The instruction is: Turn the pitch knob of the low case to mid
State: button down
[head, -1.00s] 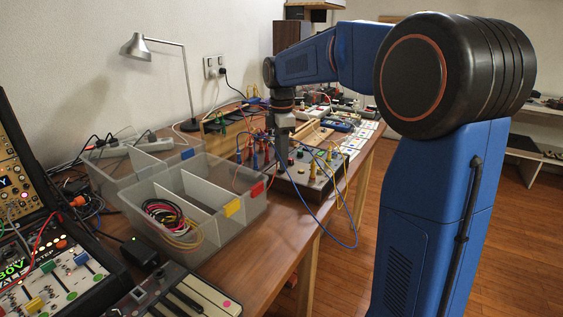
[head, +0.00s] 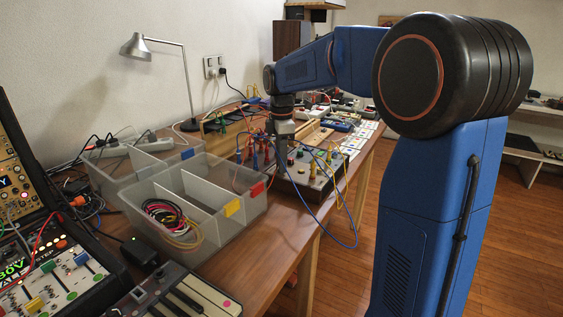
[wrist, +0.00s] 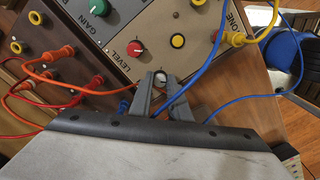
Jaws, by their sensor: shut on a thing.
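The low case (head: 312,178) is a beige-faced box on the bench in the head view. My gripper (wrist: 160,78) is shut on a small pale round knob (wrist: 159,80) at the panel's near edge. I see no readable label beside this knob, and its pointer setting cannot be made out. In the head view my gripper (head: 282,155) points down over the case's left part.
Blue cables (wrist: 205,62) and a yellow cable (wrist: 262,35) run beside the fingers. Orange plugs and cables (wrist: 60,55) fill a darker brown panel at left. Clear bins (head: 213,208) stand left of the case, with a lamp (head: 160,47) behind.

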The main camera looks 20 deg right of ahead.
jog(key=m, duration=0.6)
jog(key=shift+m, duration=0.3)
jog(key=m, duration=1.3)
jog(key=shift+m, duration=0.3)
jog(key=m, duration=0.6)
jog(key=shift+r+m, duration=0.1)
jog(key=shift+m, duration=0.2)
jog(key=c, duration=1.7)
grip_release()
jog(key=shift+o, duration=0.2)
